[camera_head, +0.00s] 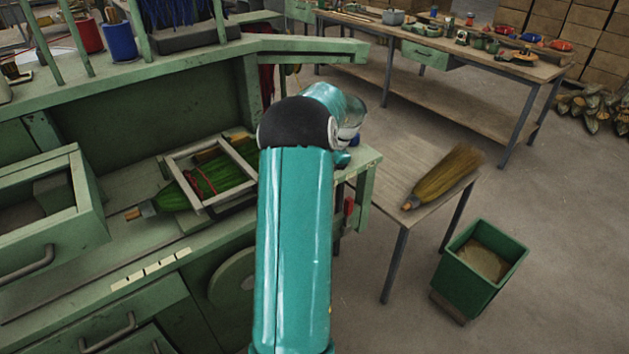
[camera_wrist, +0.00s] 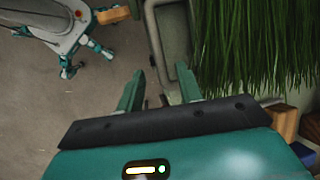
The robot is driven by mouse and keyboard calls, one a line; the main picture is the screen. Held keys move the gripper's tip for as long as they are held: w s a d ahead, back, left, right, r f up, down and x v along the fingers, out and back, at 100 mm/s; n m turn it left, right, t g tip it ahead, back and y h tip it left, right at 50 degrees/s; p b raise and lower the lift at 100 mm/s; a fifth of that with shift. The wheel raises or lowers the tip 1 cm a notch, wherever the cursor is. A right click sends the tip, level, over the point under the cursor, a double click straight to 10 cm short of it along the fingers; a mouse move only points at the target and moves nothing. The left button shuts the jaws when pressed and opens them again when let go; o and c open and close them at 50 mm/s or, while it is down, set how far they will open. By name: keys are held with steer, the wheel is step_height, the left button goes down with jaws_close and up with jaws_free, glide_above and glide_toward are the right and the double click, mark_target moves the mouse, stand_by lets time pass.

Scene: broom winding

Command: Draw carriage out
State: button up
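A pale rectangular carriage frame (camera_head: 185,188) lies on the green bench around a broom with green bristles (camera_head: 215,178) and a red band. The broom's handle end sticks out at the left. My arm hides the frame's right side, and my gripper is hidden in the head view. In the wrist view my gripper (camera_wrist: 158,88) has two teal fingers standing apart. A grey-green rail (camera_wrist: 156,45), perhaps part of the carriage, runs down between the fingertips. I cannot tell whether they touch it. Green bristles (camera_wrist: 245,45) hang just to the right.
An open drawer (camera_head: 45,225) stands at the left of the bench. A small table (camera_head: 410,215) with a straw broom (camera_head: 445,175) and a green bin (camera_head: 480,265) stand to the right. A long workbench (camera_head: 450,65) is behind. Floor between them is clear.

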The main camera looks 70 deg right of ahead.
steer(key=v, duration=1)
steer(key=shift+r, duration=0.35)
steer(key=w+a+r+n, duration=0.2)
steer(key=w+a+r, duration=0.1)
steer(key=w+a, duration=0.35)
steer(key=w+a+r+n, duration=0.3)
steer(key=w+a, duration=0.2)
steer(key=w, duration=0.2)
steer(key=w+a+r+n, duration=0.1)
steer(key=w+a+n, duration=0.15)
steer(key=a, duration=0.35)
steer(key=w+a+r+n+h, duration=0.1)
steer(key=w+a+r+n, duration=0.15)
steer(key=a, duration=0.45)
steer(key=w+a+n, duration=0.1)
steer(key=w+a, duration=0.3)
steer(key=a, duration=0.2)
steer(key=s+a+f+n, duration=0.1)
steer(key=a+n, duration=0.3)
steer(key=a, duration=0.6)
steer(key=s+a+f+n+t+h, duration=0.1)
steer(key=s+a+n, duration=0.3)
steer(key=a, duration=0.6)
steer(key=s+a+f+n, duration=0.2)
steer(key=a+n, duration=0.3)
steer(key=a, duration=0.5)
steer(key=shift+s+n+h, duration=0.15)
steer(key=shift+n+h, duration=0.15)
